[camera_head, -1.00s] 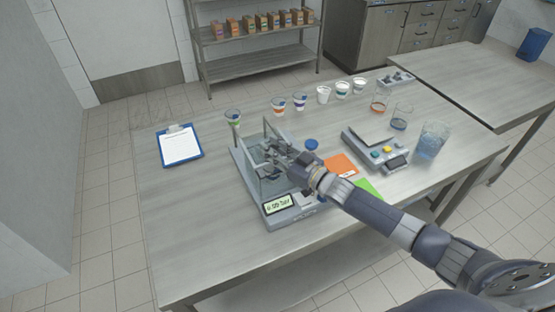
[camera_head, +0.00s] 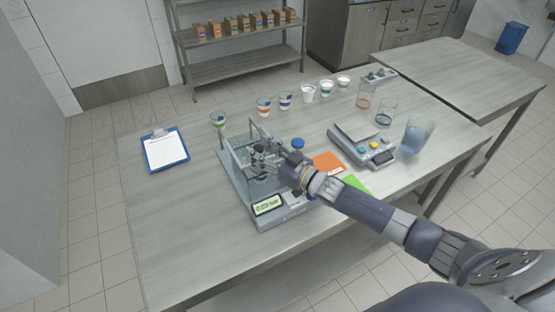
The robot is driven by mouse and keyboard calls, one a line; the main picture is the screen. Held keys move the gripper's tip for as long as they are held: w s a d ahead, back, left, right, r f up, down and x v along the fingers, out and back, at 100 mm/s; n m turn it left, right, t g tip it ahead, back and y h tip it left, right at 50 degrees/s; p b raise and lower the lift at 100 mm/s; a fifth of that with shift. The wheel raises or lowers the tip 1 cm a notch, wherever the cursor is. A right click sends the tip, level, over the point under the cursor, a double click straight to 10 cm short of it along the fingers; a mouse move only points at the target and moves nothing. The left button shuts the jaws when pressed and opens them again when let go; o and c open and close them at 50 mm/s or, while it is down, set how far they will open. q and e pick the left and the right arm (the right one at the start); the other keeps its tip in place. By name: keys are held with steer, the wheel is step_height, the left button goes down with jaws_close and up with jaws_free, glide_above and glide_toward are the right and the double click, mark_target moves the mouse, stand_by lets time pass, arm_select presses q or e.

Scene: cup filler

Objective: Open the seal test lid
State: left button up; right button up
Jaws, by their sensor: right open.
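The seal tester (camera_head: 268,222) is a grey device on the table with a lit display (camera_head: 267,206) at its front. A clear lid with a grey frame (camera_head: 233,163) stands up over its chamber. My right gripper (camera_head: 259,154) is open at the lid's frame, within the tester's footprint. The arm hides the tester's right side. I cannot tell whether the fingers touch the lid. My left gripper is not in view.
A blue clipboard (camera_head: 165,151) lies at the left. A scale (camera_head: 365,148), an orange card (camera_head: 329,161), a green card (camera_head: 355,184) and a clear blue-tinted container (camera_head: 412,139) are at the right. The front left of the table is clear.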

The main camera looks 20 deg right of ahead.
steer(key=v, duration=1.1)
steer(key=shift+o, duration=0.2)
steer(key=shift+w+a+r, duration=0.1)
steer(key=shift+a, duration=0.05)
